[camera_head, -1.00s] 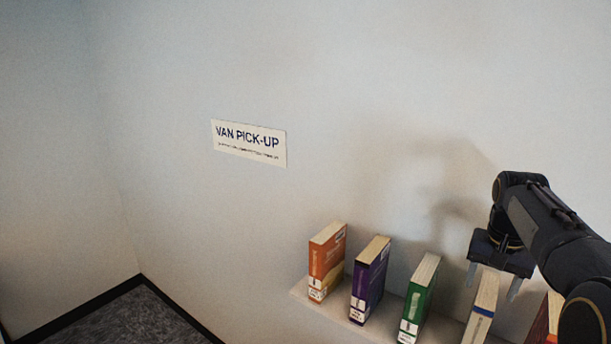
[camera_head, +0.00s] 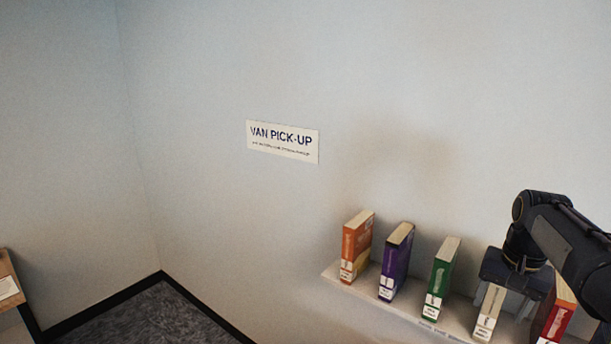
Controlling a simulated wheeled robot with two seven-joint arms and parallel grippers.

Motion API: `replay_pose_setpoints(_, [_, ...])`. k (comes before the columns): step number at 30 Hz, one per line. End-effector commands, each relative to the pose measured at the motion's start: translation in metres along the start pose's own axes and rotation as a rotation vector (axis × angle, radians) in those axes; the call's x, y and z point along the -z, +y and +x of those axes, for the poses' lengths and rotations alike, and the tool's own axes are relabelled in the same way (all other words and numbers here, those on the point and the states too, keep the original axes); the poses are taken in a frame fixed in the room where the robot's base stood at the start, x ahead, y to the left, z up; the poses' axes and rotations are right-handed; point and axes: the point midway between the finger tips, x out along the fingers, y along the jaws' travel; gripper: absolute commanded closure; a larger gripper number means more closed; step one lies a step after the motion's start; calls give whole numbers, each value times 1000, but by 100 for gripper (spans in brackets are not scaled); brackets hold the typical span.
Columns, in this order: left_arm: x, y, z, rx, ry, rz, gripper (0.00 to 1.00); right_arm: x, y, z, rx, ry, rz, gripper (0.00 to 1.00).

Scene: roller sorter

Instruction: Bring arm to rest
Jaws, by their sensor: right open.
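My right gripper (camera_head: 503,303) is at the lower right, pointing down with its jaws open. Its dark body covers the upper part of a cream book (camera_head: 488,318) on the shelf. I cannot tell whether the fingers touch this book or stand in front of it. My right arm comes in from the right edge. My left gripper is not in view.
A pale wall shelf (camera_head: 399,316) holds upright books: orange (camera_head: 356,247), purple (camera_head: 395,263), green (camera_head: 440,281), cream and red (camera_head: 556,318). A "VAN PICK-UP" sign (camera_head: 283,142) is on the wall. A brown box (camera_head: 8,280) shows at the left edge. Grey carpet (camera_head: 150,318) is clear.

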Motion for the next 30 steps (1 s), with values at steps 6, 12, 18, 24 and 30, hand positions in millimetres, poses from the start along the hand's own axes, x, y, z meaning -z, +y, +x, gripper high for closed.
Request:
replay_pose_setpoints(6, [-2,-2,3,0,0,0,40,-26,6,12,101,-30,-31,40])
replay_pose_setpoints(12, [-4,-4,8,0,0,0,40,-69,8,23,238,-47,-95,40])
replay_pose_setpoints(18, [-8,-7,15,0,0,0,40,-146,4,30,402,-7,-217,40])
replay_pose_setpoints(24, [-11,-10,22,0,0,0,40,-248,-1,52,488,125,-391,40])
replay_pose_setpoints(30, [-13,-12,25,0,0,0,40,-296,0,78,468,211,-484,40])
